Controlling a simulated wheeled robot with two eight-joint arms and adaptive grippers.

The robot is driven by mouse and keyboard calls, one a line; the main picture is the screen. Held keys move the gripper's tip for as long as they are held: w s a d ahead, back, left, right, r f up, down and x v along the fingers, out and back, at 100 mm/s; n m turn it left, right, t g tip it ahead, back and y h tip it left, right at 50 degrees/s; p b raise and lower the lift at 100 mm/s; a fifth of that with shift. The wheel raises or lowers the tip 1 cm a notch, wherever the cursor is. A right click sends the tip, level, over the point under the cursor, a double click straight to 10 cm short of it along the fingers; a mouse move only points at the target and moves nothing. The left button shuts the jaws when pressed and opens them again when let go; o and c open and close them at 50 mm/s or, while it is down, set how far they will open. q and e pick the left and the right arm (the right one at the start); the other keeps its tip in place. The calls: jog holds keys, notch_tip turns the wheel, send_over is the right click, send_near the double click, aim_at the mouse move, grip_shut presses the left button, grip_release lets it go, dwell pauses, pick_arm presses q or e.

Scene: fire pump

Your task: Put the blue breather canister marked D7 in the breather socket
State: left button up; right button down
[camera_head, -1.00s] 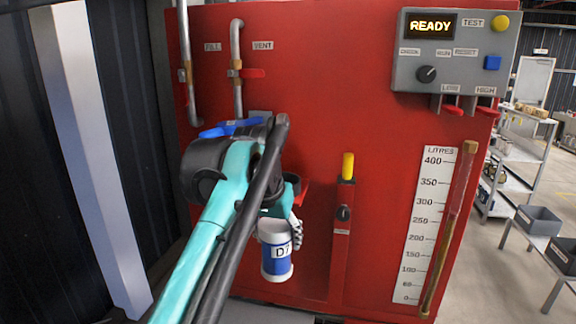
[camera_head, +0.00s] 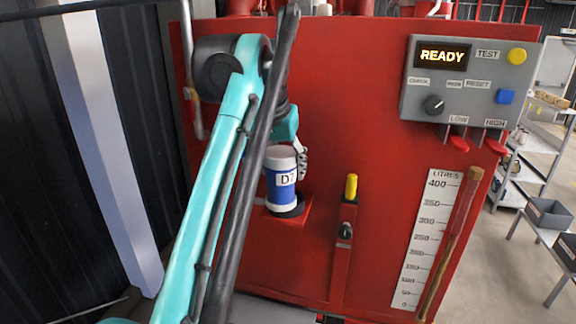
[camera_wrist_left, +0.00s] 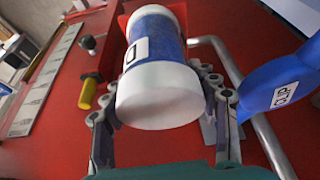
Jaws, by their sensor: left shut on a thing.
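The blue breather canister (camera_head: 282,186) marked D7, with white ends, is upright in the head view. It also shows in the left wrist view (camera_wrist_left: 155,62), its white end towards the camera. My left gripper (camera_head: 297,160) is shut on it, with a finger on each side in the wrist view (camera_wrist_left: 160,95). The breather socket (camera_head: 290,212), a black ring on a small red bracket, shows just at the canister's lower end. Whether the canister is in the ring or just above or in front of it, I cannot tell. My right gripper is out of view.
My left arm hides part of the red panel (camera_head: 370,140). A blue clip (camera_wrist_left: 285,92) and a grey pipe (camera_wrist_left: 215,50) are close to the gripper in the wrist view. A yellow-topped lever (camera_head: 351,188) stands right of the socket. The control box (camera_head: 470,82) is at upper right.

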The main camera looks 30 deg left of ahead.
pick_arm(q)
jog(key=w, duration=0.2)
jog(key=w+a+p, duration=0.1)
jog(key=w, duration=0.1)
jog(key=shift+w+a, duration=0.1)
jog(key=shift+w, duration=0.2)
jog(key=f, duration=0.2)
jog(key=shift+s+f, duration=0.35)
jog(key=shift+f, duration=0.05)
jog(key=c, duration=0.4)
jog(key=shift+s+d+f, duration=0.15)
jog(key=shift+s+d, duration=0.05)
jog(key=shift+w+f, duration=0.1)
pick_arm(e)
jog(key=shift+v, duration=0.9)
